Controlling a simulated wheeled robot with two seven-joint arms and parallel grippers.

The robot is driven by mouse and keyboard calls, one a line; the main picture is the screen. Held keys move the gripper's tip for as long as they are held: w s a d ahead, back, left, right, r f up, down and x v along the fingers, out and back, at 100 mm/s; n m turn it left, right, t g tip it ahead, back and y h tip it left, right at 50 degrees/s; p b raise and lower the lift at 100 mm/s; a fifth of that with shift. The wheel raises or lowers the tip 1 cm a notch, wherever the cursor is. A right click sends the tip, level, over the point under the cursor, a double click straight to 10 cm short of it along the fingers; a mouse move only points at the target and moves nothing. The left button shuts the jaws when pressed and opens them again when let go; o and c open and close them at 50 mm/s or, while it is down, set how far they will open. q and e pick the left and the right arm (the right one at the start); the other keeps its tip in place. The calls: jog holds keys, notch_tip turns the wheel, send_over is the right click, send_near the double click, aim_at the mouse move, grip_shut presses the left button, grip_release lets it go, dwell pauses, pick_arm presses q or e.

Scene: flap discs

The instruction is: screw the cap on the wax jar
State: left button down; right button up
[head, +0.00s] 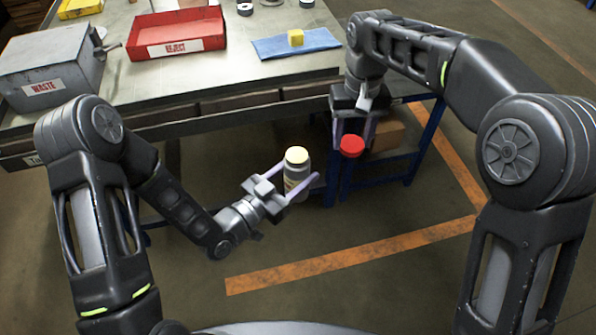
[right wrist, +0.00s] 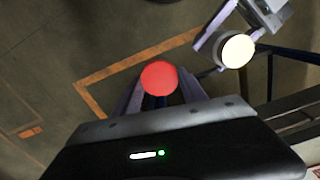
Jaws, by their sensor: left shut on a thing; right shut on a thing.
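The wax jar (head: 296,172) is a pale jar with yellow wax showing at its open top. My left gripper (head: 300,186) is shut around its body and holds it upright in the air in front of the table. The red cap (head: 352,146) is held by my right gripper (head: 354,140), which points down, a little to the right of the jar. Cap and jar are apart. In the right wrist view the red cap (right wrist: 159,78) sits between the fingers, and the yellow jar top (right wrist: 237,51) shows at the upper right, beside the left gripper's fingers.
The table (head: 220,92) lies beyond both grippers. On it are a red REJECT bin (head: 176,46), a grey WASTE box (head: 45,75), and a blue cloth (head: 270,48) with a yellow block (head: 296,37). A cardboard box (head: 388,136) sits on a blue stand behind the right gripper.

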notch_tip(320, 180, up, 6)
jog(key=r+n, duration=0.1)
jog(key=n, duration=0.1)
send_over(297, 155)
jog(key=shift+f, duration=0.25)
jog(key=shift+f, duration=0.15)
jog(key=shift+f, duration=0.65)
jog(key=shift+w+f, duration=0.1)
jog(key=shift+f, duration=1.1)
jog(key=shift+f, duration=0.1)
jog(key=shift+f, duration=0.8)
jog(key=shift+f, duration=0.55)
